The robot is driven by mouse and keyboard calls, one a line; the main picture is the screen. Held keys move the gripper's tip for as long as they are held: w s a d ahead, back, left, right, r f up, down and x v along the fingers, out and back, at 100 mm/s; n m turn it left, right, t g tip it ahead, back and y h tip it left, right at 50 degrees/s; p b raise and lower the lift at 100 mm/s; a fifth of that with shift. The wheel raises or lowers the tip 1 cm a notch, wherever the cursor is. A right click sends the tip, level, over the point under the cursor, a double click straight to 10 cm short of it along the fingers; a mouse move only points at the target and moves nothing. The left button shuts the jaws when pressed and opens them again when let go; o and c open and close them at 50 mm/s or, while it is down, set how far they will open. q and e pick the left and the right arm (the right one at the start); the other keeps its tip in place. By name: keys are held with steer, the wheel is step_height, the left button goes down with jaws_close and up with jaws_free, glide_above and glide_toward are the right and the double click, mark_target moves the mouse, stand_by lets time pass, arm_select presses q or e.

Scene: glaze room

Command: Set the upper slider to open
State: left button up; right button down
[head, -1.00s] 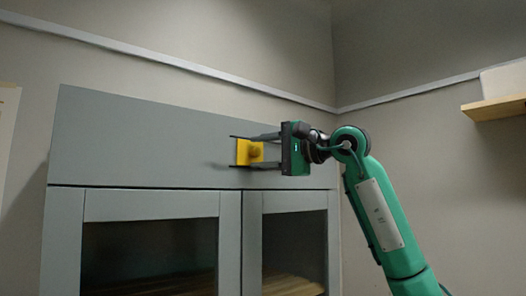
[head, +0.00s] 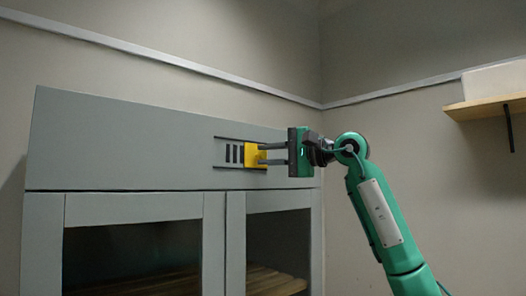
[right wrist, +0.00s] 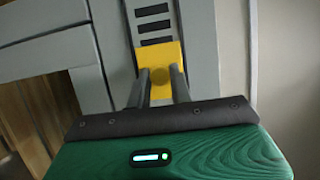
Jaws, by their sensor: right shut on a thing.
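The rails' right end is partly hidden behind my gripper. My left gripper is not in view.
The grey cabinet (head: 120,140) has two framed doors below the panel, with dark openings and wooden slats (head: 272,280) inside. A wooden shelf (head: 490,108) with a pale box on it is on the right wall. The space before the panel's left part is clear.

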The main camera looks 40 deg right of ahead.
steer(key=c, duration=1.5)
jaws_free()
steer(key=shift+d+r, duration=0.1)
steer(key=shift+d, duration=0.05)
steer(key=shift+o, duration=1.2)
steer(key=shift+w+d, duration=0.15)
steer(key=shift+d, duration=0.05)
steer(key=shift+s+d+f+b, duration=0.1)
steer(key=shift+s+f+b, duration=0.1)
steer(key=shift+s+b, duration=0.3)
steer(key=b+v, duration=0.3)
steer(key=v, duration=1)
steer(key=shift+b, duration=0.35)
steer(key=shift+w, duration=0.15)
